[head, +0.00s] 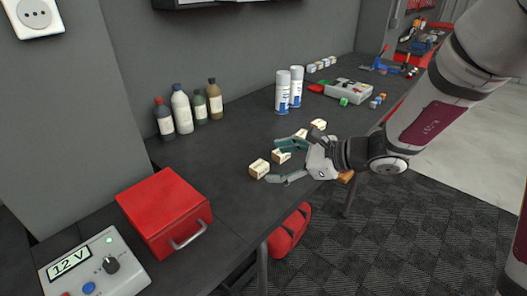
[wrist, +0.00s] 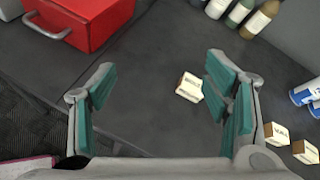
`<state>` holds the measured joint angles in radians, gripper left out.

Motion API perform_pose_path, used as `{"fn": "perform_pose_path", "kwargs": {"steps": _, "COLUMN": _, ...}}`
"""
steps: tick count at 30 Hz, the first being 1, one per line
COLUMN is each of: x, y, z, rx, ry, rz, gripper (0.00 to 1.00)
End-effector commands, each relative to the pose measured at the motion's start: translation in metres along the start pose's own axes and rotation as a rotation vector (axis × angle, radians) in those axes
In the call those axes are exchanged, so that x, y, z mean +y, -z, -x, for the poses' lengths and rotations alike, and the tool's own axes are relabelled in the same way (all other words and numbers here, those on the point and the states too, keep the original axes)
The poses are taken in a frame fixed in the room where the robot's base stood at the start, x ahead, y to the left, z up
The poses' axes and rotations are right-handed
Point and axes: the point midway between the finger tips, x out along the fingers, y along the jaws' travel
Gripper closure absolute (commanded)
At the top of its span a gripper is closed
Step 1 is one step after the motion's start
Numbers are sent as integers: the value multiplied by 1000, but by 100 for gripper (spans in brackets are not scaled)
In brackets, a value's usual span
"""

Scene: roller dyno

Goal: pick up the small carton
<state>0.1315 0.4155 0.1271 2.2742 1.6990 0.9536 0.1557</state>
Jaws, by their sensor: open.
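Several small cream cartons stand in a row on the dark bench. The nearest carton (head: 259,169) sits just ahead of my gripper (head: 280,163), and a second carton (head: 281,157) shows beside the upper finger. In the wrist view a carton (wrist: 189,87) stands between and beyond the open fingers of my gripper (wrist: 160,77), nearer the right finger and apart from both. Two more cartons (wrist: 277,134) (wrist: 305,151) lie outside the right finger. In the head view another carton (head: 319,125) is farther back. My gripper is empty.
A red box (head: 165,212) with a handle and a 12 V power unit (head: 95,265) stand at the near left. Several bottles (head: 182,110) and two spray cans (head: 283,90) stand by the wall. A red bag (head: 290,232) is below the bench edge. Bench left of the cartons is clear.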

Motion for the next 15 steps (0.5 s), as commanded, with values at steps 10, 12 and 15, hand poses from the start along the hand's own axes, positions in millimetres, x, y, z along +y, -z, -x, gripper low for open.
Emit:
{"fn": "perform_pose_path", "kwargs": {"steps": 10, "x": -40, "y": 86, "z": -39, "rx": -17, "ry": 209, "rz": -413, "gripper": 30}}
{"fn": "perform_pose_path", "kwargs": {"steps": 12, "x": -42, "y": 90, "z": -43, "rx": -17, "ry": 219, "rz": -432, "gripper": 30}}
{"fn": "perform_pose_path", "kwargs": {"steps": 15, "x": -46, "y": 92, "z": -56, "rx": -18, "ry": 222, "rz": -438, "gripper": 30}}
